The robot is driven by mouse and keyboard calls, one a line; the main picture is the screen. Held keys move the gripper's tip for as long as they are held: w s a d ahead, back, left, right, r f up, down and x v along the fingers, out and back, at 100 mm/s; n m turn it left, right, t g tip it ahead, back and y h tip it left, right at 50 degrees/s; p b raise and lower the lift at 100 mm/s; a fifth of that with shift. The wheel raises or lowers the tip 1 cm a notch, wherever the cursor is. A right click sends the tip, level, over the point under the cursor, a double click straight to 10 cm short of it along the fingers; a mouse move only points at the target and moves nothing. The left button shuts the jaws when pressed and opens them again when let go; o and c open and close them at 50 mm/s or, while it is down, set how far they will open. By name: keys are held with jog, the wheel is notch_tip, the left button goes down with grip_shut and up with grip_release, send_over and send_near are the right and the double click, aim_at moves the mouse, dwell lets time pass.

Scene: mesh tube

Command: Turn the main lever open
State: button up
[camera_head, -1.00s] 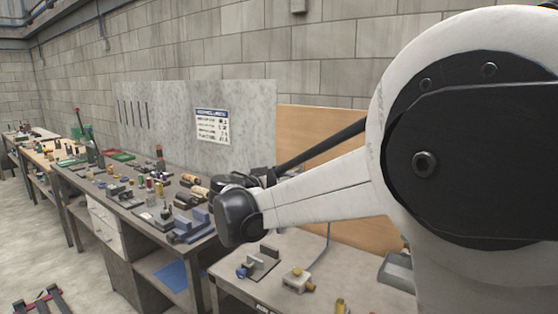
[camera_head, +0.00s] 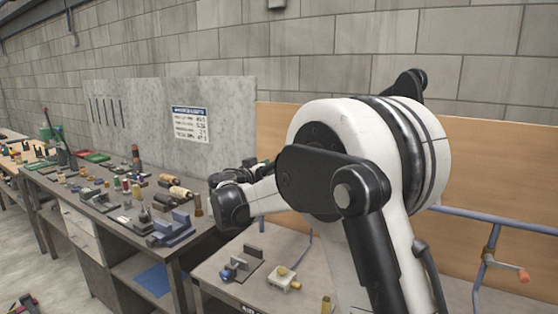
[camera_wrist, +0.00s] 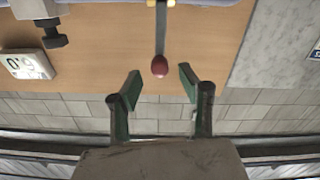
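A lever with a red rounded knob (camera_wrist: 159,67) on a thin grey bar shows at the top middle of the wrist view. Yellow shows at the bar's upper end, cut by the frame edge. My gripper (camera_wrist: 159,78) is open, with its dark and green fingers spread to the left and right of the knob. No contact shows, and I cannot tell the depth between knob and fingers. In the head view my arm mostly hides the gripper and this lever. A red-orange handle (camera_head: 516,273) sits on blue pipework at the right; I cannot tell whether it is the main lever.
In the wrist view, a dark fitting (camera_wrist: 52,34) and a white dial box (camera_wrist: 27,65) are at upper left, near a wooden board (camera_wrist: 215,45). In the head view, a cluttered workbench (camera_head: 150,262) stands left, and a lower table (camera_head: 222,268) holds small fittings.

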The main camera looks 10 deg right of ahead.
jog(key=shift+x, duration=2.25)
grip_shut()
